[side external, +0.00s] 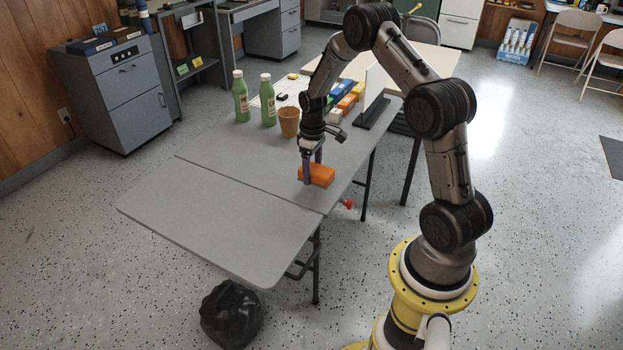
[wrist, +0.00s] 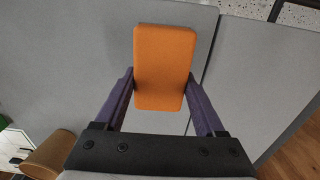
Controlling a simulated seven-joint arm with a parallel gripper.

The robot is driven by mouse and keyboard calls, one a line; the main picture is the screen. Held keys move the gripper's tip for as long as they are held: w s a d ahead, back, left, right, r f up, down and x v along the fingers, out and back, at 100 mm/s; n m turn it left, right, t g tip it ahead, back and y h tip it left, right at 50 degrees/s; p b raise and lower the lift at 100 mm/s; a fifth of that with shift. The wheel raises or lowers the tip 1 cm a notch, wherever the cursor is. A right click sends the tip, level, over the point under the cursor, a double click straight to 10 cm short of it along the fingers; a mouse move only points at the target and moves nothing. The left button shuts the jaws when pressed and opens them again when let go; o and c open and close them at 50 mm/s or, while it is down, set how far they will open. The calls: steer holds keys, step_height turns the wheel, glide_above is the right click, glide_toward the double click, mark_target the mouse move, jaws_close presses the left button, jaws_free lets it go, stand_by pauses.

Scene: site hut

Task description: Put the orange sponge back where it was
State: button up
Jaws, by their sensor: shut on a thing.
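The orange sponge (side external: 321,175) is a rectangular block at the right part of the grey table (side external: 235,150), near its edge. It also shows in the wrist view (wrist: 165,65), between the two purple fingers. My gripper (side external: 312,172) points down and is shut on the sponge, one finger on each long side. In the wrist view my gripper (wrist: 162,88) holds it by its nearer half. I cannot tell whether the sponge touches the tabletop or is just above it.
Two green bottles (side external: 240,96) (side external: 268,99) and a brown cup (side external: 289,122) stand behind the sponge. Several coloured boxes (side external: 346,101) and a dark stand with an upright panel (side external: 374,108) are farther back. The front table half (side external: 215,215) is clear. A black bag (side external: 230,313) lies on the floor.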

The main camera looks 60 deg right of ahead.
steer(key=shift+w+d+f, duration=0.15)
steer(key=shift+w+f, duration=0.15)
steer(key=shift+f, duration=1.6)
steer(key=shift+f, duration=0.15)
steer(key=o, duration=1.2)
steer(key=shift+c, duration=0.2)
